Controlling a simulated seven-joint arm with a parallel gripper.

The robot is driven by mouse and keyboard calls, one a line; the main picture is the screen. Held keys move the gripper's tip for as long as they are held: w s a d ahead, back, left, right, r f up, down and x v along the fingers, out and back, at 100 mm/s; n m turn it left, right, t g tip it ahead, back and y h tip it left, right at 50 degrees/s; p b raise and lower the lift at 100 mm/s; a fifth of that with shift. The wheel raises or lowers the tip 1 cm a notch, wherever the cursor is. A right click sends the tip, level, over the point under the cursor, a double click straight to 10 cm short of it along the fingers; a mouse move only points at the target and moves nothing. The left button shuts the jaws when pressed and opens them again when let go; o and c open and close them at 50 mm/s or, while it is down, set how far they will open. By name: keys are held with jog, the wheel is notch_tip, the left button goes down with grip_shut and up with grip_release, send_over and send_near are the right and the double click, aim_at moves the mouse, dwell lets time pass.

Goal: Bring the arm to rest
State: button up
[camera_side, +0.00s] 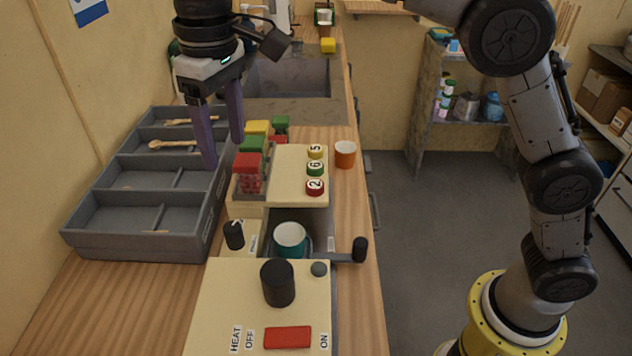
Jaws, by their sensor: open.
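My gripper (226,155) hangs at the upper left of the side view, fingers pointing down. Its two purple fingers are apart with nothing seen between them. The fingertips show in front of the grey divided tray (75,243) and just left of the red, green and yellow blocks; how high they are above the counter I cannot tell.
The tray holds wooden spoons (172,145). A cream machine (210,310) with a black knob (278,283) and red switch (288,338) stands in front. A teal cup (290,240), numbered buttons (315,169) and an orange cup (345,154) are nearby. A sink (290,80) lies behind.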

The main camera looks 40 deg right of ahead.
jog(key=s+d+r+m+t, duration=0.15)
jog(key=s+d+r, duration=0.3)
jog(key=d, duration=0.55)
jog(key=s+d+r+m+t, duration=0.15)
jog(key=s+d+r, duration=0.35)
jog(key=d, duration=0.5)
jog(key=s+d+f+m+t, duration=0.1)
jog(key=s+d+f, duration=0.25)
jog(key=s, duration=0.25)
jog(key=s+d+f+m, duration=0.1)
jog(key=s+d+f, duration=0.2)
jog(key=s+f, duration=0.15)
jog(key=s+f+t, duration=0.1)
jog(key=s+f, duration=0.3)
jog(key=f, duration=0.5)
jog(key=shift+s+d+f, duration=0.15)
jog(key=shift+s+d, duration=0.05)
jog(key=shift+d, duration=0.2)
